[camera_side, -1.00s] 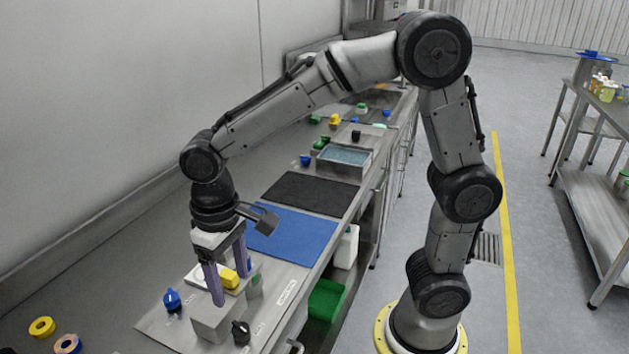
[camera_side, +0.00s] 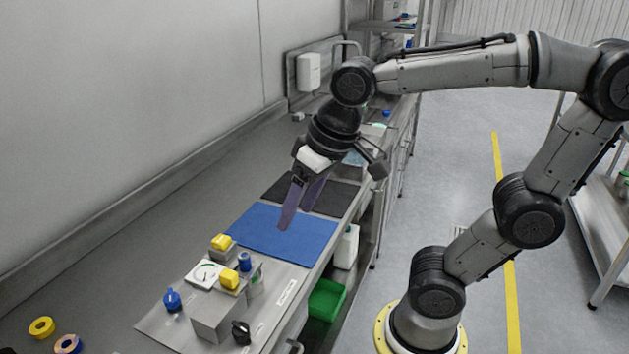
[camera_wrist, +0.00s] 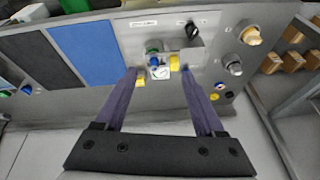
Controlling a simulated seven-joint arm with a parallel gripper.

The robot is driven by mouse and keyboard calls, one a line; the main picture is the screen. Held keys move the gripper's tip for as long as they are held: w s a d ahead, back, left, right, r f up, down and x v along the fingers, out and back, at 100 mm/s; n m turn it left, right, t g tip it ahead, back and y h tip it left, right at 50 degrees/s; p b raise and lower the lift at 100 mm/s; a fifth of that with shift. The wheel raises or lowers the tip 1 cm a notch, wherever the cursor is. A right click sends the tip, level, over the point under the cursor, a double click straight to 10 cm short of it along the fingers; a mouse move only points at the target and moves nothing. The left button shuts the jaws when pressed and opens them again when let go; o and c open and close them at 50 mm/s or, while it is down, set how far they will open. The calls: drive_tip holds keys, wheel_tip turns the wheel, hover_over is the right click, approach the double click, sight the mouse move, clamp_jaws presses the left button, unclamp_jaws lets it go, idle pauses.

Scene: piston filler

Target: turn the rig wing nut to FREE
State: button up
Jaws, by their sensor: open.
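The rig stands on a metal plate at the lower left of the side view, with a grey block (camera_side: 216,316), a white dial (camera_side: 205,275) and a blue-topped post (camera_side: 244,262). A yellow winged piece (camera_side: 229,279) sits by the block, and another yellow piece (camera_side: 221,242) stands behind the dial. I cannot tell for sure which is the wing nut, and the FREE mark is not readable. In the wrist view the yellow pieces (camera_wrist: 174,62) and (camera_wrist: 140,80) show near the fingertips. My gripper (camera_side: 297,215) is open and empty above the blue mat, apart from the rig.
A blue knob (camera_side: 172,299) and a black knob (camera_side: 241,332) flank the block. Two rings, one yellow (camera_side: 42,327), lie at far left. The blue mat (camera_side: 262,228) and black mat (camera_side: 338,198) are flat and clear. A green bin (camera_side: 326,299) sits below the bench edge.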

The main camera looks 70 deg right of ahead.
drive_tip(key=s+d+f+n+t, duration=0.1)
drive_tip(key=s+d+f, duration=0.15)
drive_tip(key=s, duration=0.45)
drive_tip(key=w+r+m, duration=0.3)
drive_tip(key=w+r, duration=0.2)
drive_tip(key=r, duration=0.1)
drive_tip(key=shift+a+r, duration=0.2)
drive_tip(key=shift+a, duration=0.1)
drive_tip(key=shift+w, duration=0.1)
